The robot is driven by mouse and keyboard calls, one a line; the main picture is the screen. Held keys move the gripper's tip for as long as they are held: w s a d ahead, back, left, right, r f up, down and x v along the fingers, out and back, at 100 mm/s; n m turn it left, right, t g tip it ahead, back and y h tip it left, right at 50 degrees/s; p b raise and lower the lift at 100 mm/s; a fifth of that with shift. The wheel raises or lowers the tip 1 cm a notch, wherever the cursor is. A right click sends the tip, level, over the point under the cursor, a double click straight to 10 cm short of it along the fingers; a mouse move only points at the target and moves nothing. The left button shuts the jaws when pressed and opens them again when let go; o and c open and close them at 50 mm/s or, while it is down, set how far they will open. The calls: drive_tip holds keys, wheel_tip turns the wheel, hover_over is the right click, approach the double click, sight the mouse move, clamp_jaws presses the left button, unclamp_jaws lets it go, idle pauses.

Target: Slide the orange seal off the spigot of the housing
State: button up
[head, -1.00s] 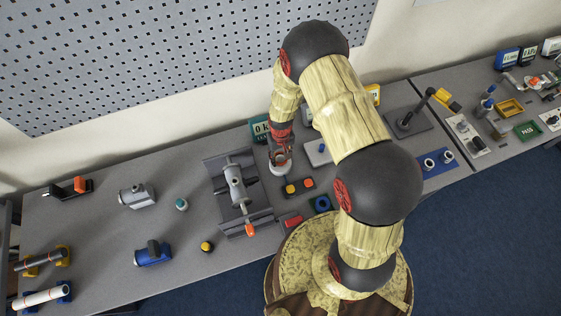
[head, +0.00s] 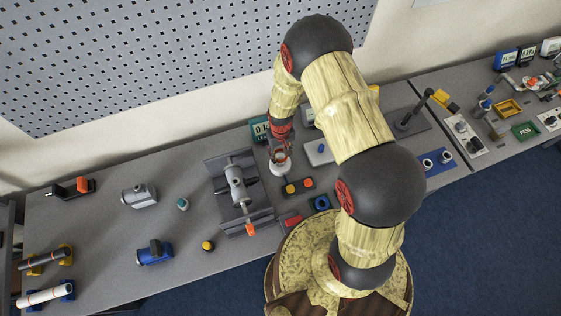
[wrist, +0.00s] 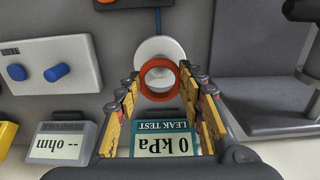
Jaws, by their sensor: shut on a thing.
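My gripper (head: 280,155) is low over the back middle of the table. In the wrist view, its fingertips are shut on an orange ring, the seal (wrist: 159,94), one on each side. A round white piece (wrist: 158,48) shows beyond and through the ring; it also shows below my gripper in the head view (head: 281,170). I cannot tell whether ring and white piece touch. A grey pipe-like body, seemingly the housing (head: 236,184), lies in a dark fixture (head: 262,216) left of my gripper. An orange piece (head: 250,230) is at the fixture's front end.
A leak test display (wrist: 163,143) reading 0 kPa is close to my gripper. A white box with blue knobs (wrist: 45,68) and an ohm meter (wrist: 65,140) are nearby. A button box (head: 298,187) lies in front. The table's left part has free room between several fittings.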

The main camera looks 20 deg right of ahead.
wheel_tip(320, 180, up, 5)
drive_tip(key=p, duration=0.2)
drive_tip(key=shift+r+p, duration=0.2)
drive_tip(key=shift+p, duration=0.15)
idle(0.4)
drive_tip(key=shift+f, duration=0.1)
